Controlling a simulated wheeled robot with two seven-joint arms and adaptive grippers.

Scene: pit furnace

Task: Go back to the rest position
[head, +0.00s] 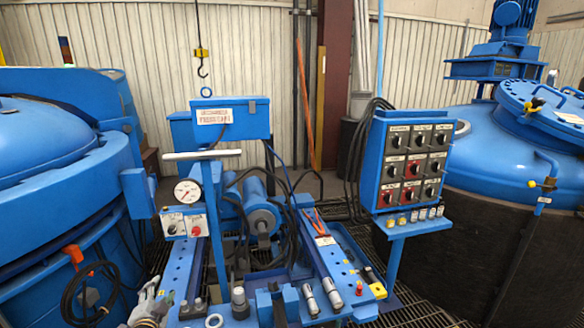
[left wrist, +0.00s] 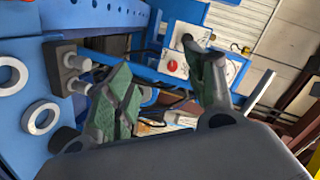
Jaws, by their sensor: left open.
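My left gripper (head: 150,300) is low at the left in the head view, beside the left end of the blue workbench (head: 180,262). In the left wrist view, its two green-padded fingers (left wrist: 165,85) stand wide apart with nothing between them. Next to the near finger in that view are grey cylindrical posts on a dark block (left wrist: 66,66) and pale rings (left wrist: 40,117) on the blue surface. I cannot tell whether the finger touches the posts. My right gripper shows in neither view.
A pressure gauge (head: 187,192) and a small switch box (head: 184,224) stand behind the left gripper. A blue control panel (head: 408,165) stands right of centre. Large blue vessels flank the bench, left (head: 40,150) and right (head: 480,150). A hook (head: 202,68) hangs at the back.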

